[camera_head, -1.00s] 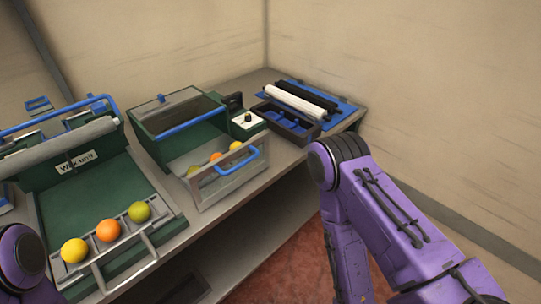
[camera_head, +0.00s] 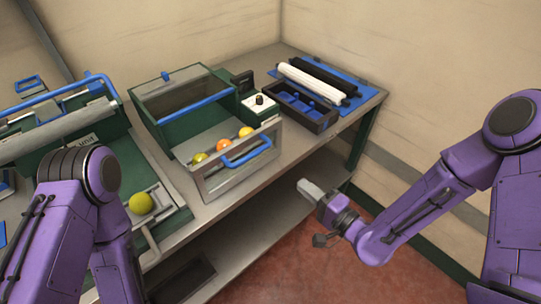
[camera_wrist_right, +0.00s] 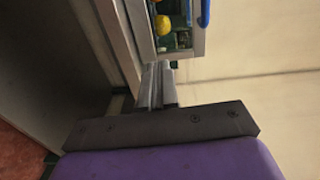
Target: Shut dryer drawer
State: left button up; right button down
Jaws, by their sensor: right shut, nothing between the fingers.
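The dryer (camera_head: 160,105) is a green box with a blue bar on the bench. Its drawer (camera_head: 215,184) is pulled out toward me, with a clear front and a blue handle (camera_head: 246,150). Several round fruits, yellow and orange, lie in the drawer. My right gripper (camera_head: 303,186) is shut and empty, in front of the bench edge, to the right of and below the drawer, apart from it. In the right wrist view the shut fingers (camera_wrist_right: 156,85) point toward the drawer front (camera_wrist_right: 198,42). My left arm is at lower left; its gripper is out of frame.
A green unit (camera_head: 65,135) with a tray stands at the left, and a yellow-green fruit (camera_head: 141,203) lies on its tray. A dark divided box (camera_head: 300,110) and rollers (camera_head: 315,80) are at the right end of the bench (camera_head: 350,105). Open floor lies in front.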

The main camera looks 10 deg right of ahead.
jog(key=shift+y, duration=0.3)
jog(key=x, duration=0.9)
jog(key=r+x, duration=0.1)
jog(key=x, duration=0.4)
jog(key=shift+a, duration=0.15)
jog(key=shift+w, duration=0.15)
